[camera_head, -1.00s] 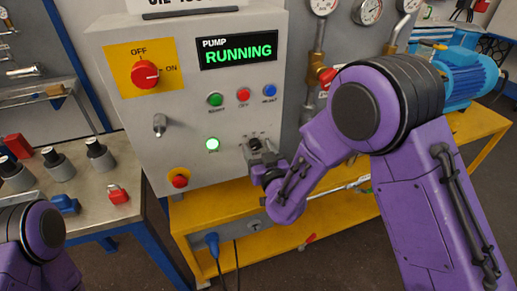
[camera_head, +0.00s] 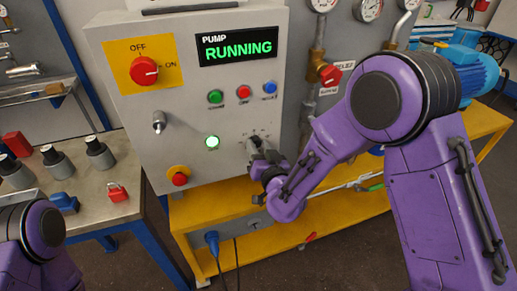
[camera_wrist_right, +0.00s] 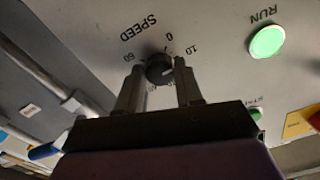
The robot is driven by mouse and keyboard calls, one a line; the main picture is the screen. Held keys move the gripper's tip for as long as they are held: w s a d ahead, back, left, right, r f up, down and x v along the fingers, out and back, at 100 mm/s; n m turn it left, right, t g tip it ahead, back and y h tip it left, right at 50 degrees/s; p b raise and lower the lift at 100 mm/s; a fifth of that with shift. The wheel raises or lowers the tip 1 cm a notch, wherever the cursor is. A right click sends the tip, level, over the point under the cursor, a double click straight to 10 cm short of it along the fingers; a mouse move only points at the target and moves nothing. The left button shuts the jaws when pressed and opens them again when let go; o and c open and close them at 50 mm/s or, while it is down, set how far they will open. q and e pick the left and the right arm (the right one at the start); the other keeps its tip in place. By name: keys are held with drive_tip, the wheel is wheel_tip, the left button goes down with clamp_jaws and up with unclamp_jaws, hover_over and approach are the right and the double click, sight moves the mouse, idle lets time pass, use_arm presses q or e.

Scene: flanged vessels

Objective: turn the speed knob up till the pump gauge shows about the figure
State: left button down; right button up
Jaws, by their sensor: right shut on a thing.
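The speed knob (camera_wrist_right: 159,68) is a small dark round knob on the grey control cabinet, under the word SPEED. In the right wrist view its printed scale shows upside down, with 0, 10 and 60 legible. My right gripper (camera_wrist_right: 158,84) is shut on the knob, one finger on each side. In the head view my right gripper (camera_head: 259,149) covers most of the knob. Pressure gauges (camera_head: 368,8) stand at the top, partly cut off; their readings are too small to tell. The pump display (camera_head: 238,48) reads RUNNING. My left gripper is out of view.
The cabinet front also has a red OFF/ON switch (camera_head: 144,70), small coloured buttons (camera_head: 243,92), a lit green lamp (camera_head: 212,142) and a red stop button (camera_head: 179,179). A red-handled valve (camera_head: 329,74) is near my right arm. A bench with a red padlock (camera_head: 117,193) stands left.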

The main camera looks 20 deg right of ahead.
drive_tip(key=m+b, duration=0.1)
drive_tip(key=m, duration=0.4)
drive_tip(key=shift+f+m, duration=0.1)
drive_tip(key=shift+m, duration=0.3)
drive_tip(key=m+b, duration=0.1)
drive_tip(key=m, duration=0.3)
drive_tip(key=shift+m+b, duration=0.35)
drive_tip(key=shift+m, duration=0.05)
drive_tip(key=o, duration=1)
drive_tip(key=shift+o, duration=0.2)
drive_tip(key=s+p, duration=0.2)
drive_tip(key=s, duration=0.8)
drive_tip(key=shift+s+d+m, duration=0.15)
drive_tip(key=shift+s+m, duration=0.15)
